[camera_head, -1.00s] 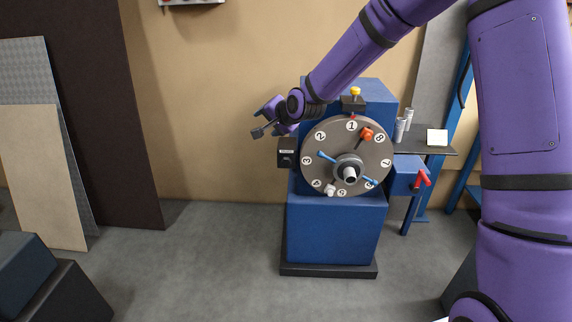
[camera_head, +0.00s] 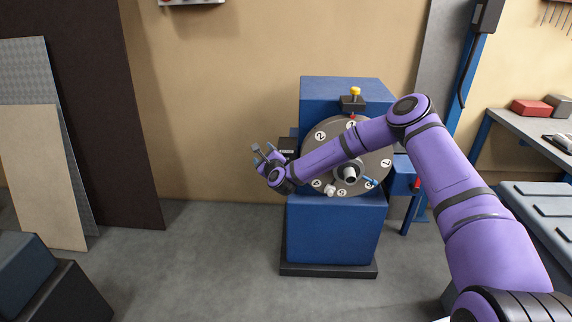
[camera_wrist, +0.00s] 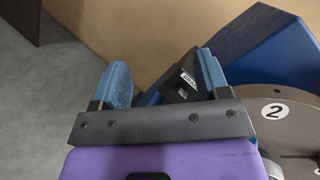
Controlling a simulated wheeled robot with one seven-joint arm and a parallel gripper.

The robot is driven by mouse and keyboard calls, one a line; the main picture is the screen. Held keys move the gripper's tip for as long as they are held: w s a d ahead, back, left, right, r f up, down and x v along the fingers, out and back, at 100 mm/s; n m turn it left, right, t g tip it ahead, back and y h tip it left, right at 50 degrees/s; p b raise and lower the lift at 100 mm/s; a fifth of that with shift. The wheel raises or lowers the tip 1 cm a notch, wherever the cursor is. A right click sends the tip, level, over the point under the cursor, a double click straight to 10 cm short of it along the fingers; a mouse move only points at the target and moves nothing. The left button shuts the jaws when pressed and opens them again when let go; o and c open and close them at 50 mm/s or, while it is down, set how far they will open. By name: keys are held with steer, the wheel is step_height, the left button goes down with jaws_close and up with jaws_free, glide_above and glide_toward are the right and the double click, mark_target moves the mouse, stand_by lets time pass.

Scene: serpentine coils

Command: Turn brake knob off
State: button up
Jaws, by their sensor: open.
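The brake's black box (camera_head: 288,145) with a small white label sits on the left side of the blue machine. My wrist and forearm hide its lower part, and I cannot make out the knob. In the wrist view the labelled black box (camera_wrist: 180,88) shows between the fingers, close to the right one and partly behind it. My gripper (camera_head: 263,148) is open and empty, just left of the box. It also shows in the wrist view (camera_wrist: 163,75). I cannot tell whether a finger touches the box.
The blue machine (camera_head: 333,235) carries a round grey dial (camera_head: 320,128) with numbered marks, partly behind my forearm. A yellow-topped knob (camera_head: 355,91) stands above it. A workbench (camera_head: 525,125) is at the right. Panels lean on the left wall. Floor left of the machine is clear.

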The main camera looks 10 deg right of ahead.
steer(key=d+f+m+h, duration=0.7)
steer(key=f+m+h, duration=0.1)
steer(key=f+m, duration=0.3)
steer(key=x, duration=1)
steer(key=shift+d+f, duration=0.3)
steer(key=c, duration=0.9)
